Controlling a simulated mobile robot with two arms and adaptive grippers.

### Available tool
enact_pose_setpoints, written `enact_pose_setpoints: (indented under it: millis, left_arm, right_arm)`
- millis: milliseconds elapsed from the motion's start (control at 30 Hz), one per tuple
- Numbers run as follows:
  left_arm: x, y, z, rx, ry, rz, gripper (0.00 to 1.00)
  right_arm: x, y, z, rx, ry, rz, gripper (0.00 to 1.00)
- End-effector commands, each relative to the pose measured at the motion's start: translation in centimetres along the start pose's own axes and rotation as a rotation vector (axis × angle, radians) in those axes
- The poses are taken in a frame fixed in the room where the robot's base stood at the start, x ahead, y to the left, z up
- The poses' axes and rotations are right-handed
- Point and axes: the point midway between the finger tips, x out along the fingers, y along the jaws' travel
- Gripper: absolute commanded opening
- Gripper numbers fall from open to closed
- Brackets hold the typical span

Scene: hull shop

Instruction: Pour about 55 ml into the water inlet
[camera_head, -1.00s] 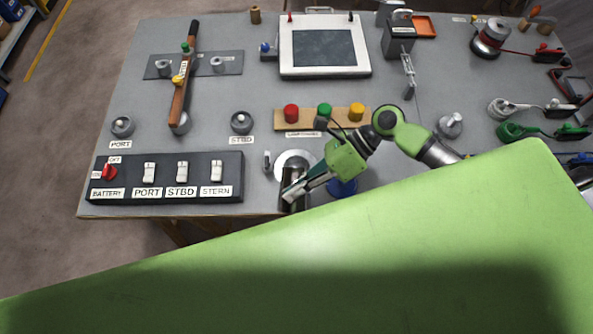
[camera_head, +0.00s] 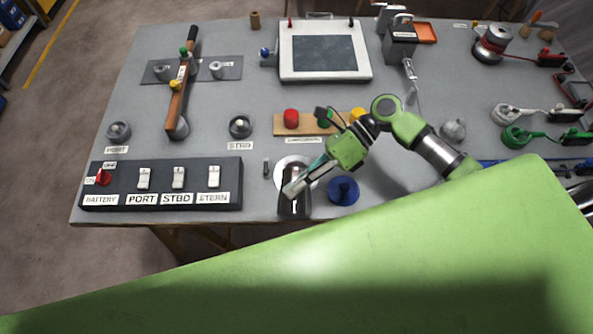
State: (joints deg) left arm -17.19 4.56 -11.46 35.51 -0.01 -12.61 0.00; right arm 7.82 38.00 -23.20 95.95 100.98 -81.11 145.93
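My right gripper (camera_head: 292,188) reaches in from the right, and its fingers are closed at the upper part of a dark, shiny metal cup (camera_head: 294,208). The cup looks about upright at the bench's front edge; whether its base touches the bench is hard to tell. What is inside it is hidden. A blue round fitting (camera_head: 343,192), perhaps the water inlet, lies just right of the cup, apart from it. A white disc (camera_head: 283,168) lies behind the cup, partly covered by the gripper. My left gripper is not in view.
A dark switch panel (camera_head: 235,170) lies left of the cup. Red, green and yellow buttons on a wooden strip (camera_head: 309,129) sit behind the gripper. A large green surface crosses the foreground.

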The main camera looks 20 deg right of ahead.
Motion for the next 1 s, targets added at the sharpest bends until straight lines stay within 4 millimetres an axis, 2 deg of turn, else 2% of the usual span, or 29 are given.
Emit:
enact_pose_setpoints:
  millis: [367, 1000]
  left_arm:
    - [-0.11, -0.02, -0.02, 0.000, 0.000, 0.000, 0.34]
    - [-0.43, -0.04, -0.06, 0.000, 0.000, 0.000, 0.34]
  right_arm:
    - [-0.68, -1.14, 0.87, 0.056, -0.005, 0.053, 0.00]
    - [-0.59, -0.80, 0.79, 0.077, -0.005, 0.071, 0.00]
